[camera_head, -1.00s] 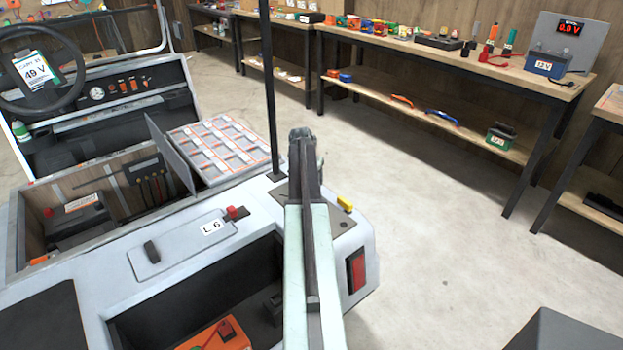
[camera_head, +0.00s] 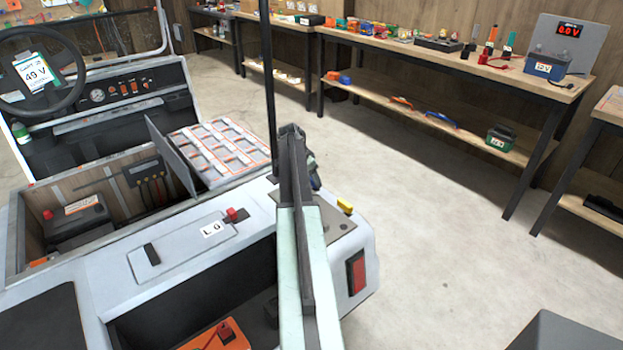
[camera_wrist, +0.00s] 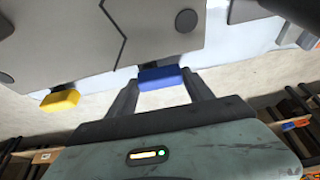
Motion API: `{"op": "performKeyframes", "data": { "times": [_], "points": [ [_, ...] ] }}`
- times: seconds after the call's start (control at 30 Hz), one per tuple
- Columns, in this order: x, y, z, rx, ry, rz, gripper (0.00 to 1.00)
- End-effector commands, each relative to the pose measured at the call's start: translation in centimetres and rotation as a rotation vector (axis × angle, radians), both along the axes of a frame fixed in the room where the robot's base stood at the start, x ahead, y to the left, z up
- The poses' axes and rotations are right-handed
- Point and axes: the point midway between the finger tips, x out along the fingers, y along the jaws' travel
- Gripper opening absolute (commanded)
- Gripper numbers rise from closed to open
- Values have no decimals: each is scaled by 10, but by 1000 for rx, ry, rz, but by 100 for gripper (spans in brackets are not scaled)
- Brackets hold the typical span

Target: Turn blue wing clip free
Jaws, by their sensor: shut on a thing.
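The blue wing clip (camera_wrist: 161,78) shows in the wrist view at the edge of a grey plate. My gripper (camera_wrist: 160,85) is shut on it, with one finger at each side of the blue clip. In the head view my arm stands over the rear corner of the cart and hides the blue clip. A yellow clip (camera_wrist: 60,100) sits at the plate's edge to the left in the wrist view. It also shows in the head view (camera_head: 345,206), right of my arm.
A thin dark post (camera_head: 270,90) rises from the cart just behind my arm. The cart's white body (camera_head: 110,250) has an open bay holding an orange item (camera_head: 215,335). A workbench (camera_head: 440,60) stands at the back. The floor (camera_head: 430,230) between is clear.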

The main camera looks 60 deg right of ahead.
Motion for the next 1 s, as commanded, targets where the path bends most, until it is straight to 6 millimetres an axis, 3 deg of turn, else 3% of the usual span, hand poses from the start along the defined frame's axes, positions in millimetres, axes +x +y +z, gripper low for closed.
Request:
{"op": "performKeyframes", "data": {
  "times": [0.37, 0.4, 0.47, 0.8, 1.0],
  "points": [
    [-4, -2, 0, -2, 3, -11, 20],
    [-4, -2, 0, -2, 4, -11, 65],
    [-4, -2, 0, -2, 3, -11, 82],
    [-1, 0, 2, -1, 1, -7, 82],
    [0, 6, 23, -1, 1, -6, 82]
  ]
}}
